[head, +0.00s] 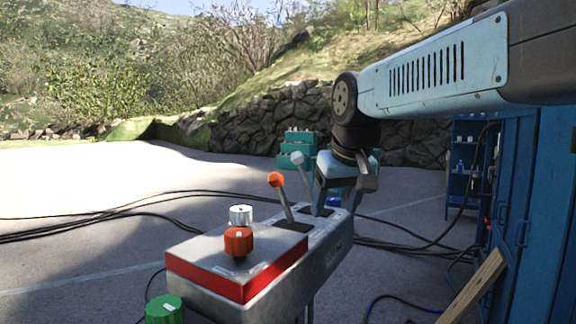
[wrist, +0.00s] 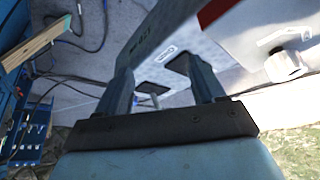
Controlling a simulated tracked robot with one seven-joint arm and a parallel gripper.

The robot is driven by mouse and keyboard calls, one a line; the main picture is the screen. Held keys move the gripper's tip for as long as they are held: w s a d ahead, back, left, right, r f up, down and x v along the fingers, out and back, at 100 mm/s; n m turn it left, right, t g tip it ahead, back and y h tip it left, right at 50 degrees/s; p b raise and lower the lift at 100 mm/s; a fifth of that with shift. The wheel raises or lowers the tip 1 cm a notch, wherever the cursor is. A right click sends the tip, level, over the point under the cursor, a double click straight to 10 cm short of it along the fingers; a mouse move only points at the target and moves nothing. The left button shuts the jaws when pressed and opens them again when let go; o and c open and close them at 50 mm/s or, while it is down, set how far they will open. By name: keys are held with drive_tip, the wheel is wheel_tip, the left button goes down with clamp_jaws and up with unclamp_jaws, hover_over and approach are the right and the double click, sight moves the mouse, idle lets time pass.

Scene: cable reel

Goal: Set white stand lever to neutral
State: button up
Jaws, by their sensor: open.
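The white-knobbed lever (head: 297,158) stands on the far part of the grey control stand (head: 328,248) in the head view. It leans up and to the left from its dark slot. The orange-knobbed lever (head: 276,180) stands nearer and leans the same way. My gripper (head: 340,200) is open, just right of the white lever and close above the stand's far end. In the wrist view my open fingers (wrist: 162,88) point at the stand's top with its dark slots. A small grey shaft (wrist: 155,101) shows between them; which lever it belongs to is unclear.
A red-edged panel (head: 237,275) with an orange-red knob (head: 238,242) and a white knob (head: 240,215) is on the stand's near end. A green knob (head: 165,309) is at lower left. Blue cabinets (head: 540,190) and a plank (head: 474,287) stand right. Cables cross the pavement.

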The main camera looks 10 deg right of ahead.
drive_tip(key=w+r, duration=0.9)
drive_tip(key=w, duration=0.1)
drive_tip(key=n, duration=0.1)
approach(296, 164)
drive_tip(key=shift+g, duration=0.3)
drive_tip(key=x, duration=0.3)
drive_tip(key=w+x, duration=0.1)
drive_tip(key=x, duration=0.3)
drive_tip(key=w+r+x, duration=0.1)
drive_tip(key=x, duration=0.3)
drive_tip(key=shift+w+d+f, duration=0.15)
drive_tip(key=shift+w+d, duration=0.05)
drive_tip(key=shift+d, duration=0.2)
clamp_jaws()
